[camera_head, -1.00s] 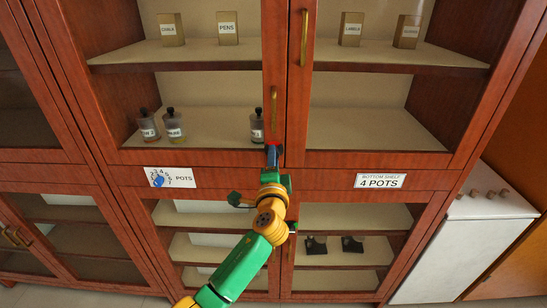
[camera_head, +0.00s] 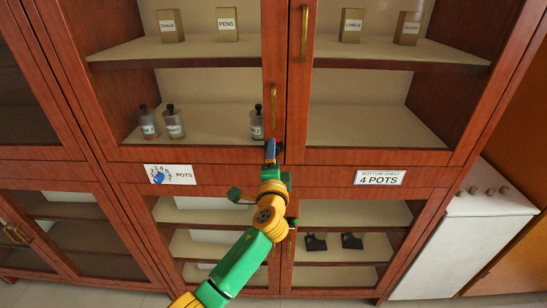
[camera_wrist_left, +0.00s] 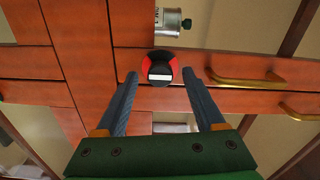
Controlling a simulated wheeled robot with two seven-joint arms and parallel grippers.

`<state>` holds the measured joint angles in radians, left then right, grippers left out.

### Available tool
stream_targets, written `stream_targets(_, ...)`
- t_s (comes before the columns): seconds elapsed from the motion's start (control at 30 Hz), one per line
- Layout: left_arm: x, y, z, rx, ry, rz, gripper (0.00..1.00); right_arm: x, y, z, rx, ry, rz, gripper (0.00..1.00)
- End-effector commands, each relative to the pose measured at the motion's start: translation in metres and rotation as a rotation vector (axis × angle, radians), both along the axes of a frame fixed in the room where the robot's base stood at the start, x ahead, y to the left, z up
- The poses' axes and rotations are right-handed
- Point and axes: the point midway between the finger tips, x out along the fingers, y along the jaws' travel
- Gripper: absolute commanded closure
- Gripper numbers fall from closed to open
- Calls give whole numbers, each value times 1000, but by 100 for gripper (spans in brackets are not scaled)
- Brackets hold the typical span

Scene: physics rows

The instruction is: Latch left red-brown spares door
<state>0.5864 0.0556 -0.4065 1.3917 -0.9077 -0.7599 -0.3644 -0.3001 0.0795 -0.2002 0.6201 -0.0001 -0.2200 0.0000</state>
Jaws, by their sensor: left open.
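The left red-brown door (camera_head: 273,60) of the upper cabinet stands next to the right door, with a brass handle (camera_head: 274,108) on its inner edge. In the left wrist view a round red and black knob (camera_wrist_left: 161,66) with a white bar lies across the wood rail. My left gripper (camera_head: 271,150) is at the lower end of the left door's inner edge. In the wrist view its two blue fingers (camera_wrist_left: 160,76) are open, one each side of the knob. I cannot tell whether they touch it. In the head view the gripper hides most of the knob. My right gripper is not in view.
Glass pots (camera_head: 174,124) stand on the shelf behind the left door, with labelled boxes (camera_head: 228,24) above. A white cabinet (camera_head: 440,245) stands at right.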

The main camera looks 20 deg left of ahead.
Motion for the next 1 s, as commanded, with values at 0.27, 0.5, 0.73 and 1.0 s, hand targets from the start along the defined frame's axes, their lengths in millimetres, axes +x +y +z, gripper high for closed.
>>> stream_targets(0.27,-36,-11,-3,-2,1,-3,29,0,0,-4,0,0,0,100)
stream_targets(0.5,-67,-20,-1,0,0,-1,29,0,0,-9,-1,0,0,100)
stream_targets(0.73,-68,-20,0,1,1,0,29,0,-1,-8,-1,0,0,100)
stream_targets(1.0,-65,-21,-36,-29,77,-21,29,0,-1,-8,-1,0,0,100)
